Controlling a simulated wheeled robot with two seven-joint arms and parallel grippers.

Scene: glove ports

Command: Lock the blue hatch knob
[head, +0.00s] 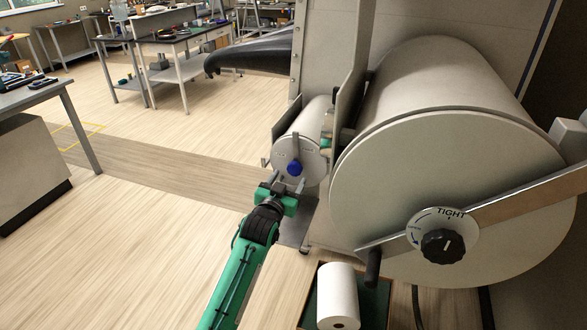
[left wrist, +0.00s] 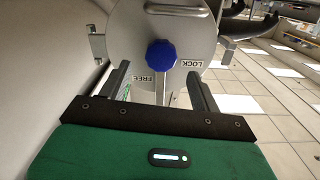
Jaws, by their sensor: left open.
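The blue hatch knob (head: 295,168) sits on the round grey end hatch (head: 309,151) of the small cylinder, joined to a grey bar. In the left wrist view the knob (left wrist: 161,54) shows in front of the hatch, between the labels FREE (left wrist: 158,84) and LOCK (left wrist: 191,64). The grey bar lies near FREE. My left gripper (head: 279,187) is open and empty just in front of the knob. In the left wrist view its two fingers (left wrist: 157,78) stand either side of the knob's line, apart from it. My right gripper does not show.
A large drum (head: 440,170) with a black TIGHT dial (head: 445,246) and a metal bar fills the right. A white roll (head: 337,295) stands below in a box. Workbenches stand at the left and back; the floor at the left is clear.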

